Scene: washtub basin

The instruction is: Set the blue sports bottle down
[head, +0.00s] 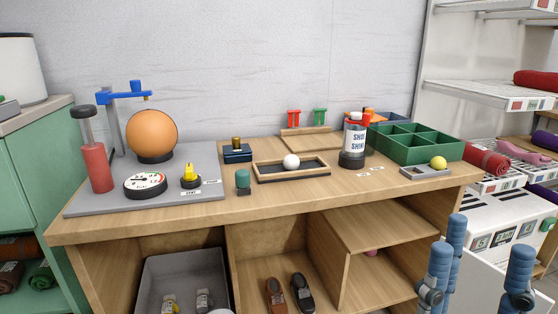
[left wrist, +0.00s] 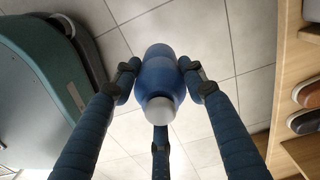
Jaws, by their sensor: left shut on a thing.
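The blue sports bottle (left wrist: 158,78) with its pale end (left wrist: 158,109) toward the camera is between the blue fingers of my left gripper (left wrist: 160,80) in the left wrist view. The fingers are shut on it, and tiled floor shows behind it. The bottle and left gripper do not show in the head view. My right gripper (head: 478,270) is at the lower right of the head view, in front of the bench. Its fingers are spread apart with nothing seen between them.
The wooden bench (head: 270,205) carries an orange ball (head: 152,132), a white ball in a tray (head: 291,161), a labelled bottle (head: 354,145) and a green divided box (head: 415,147). Shelves (head: 490,94) stand right.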

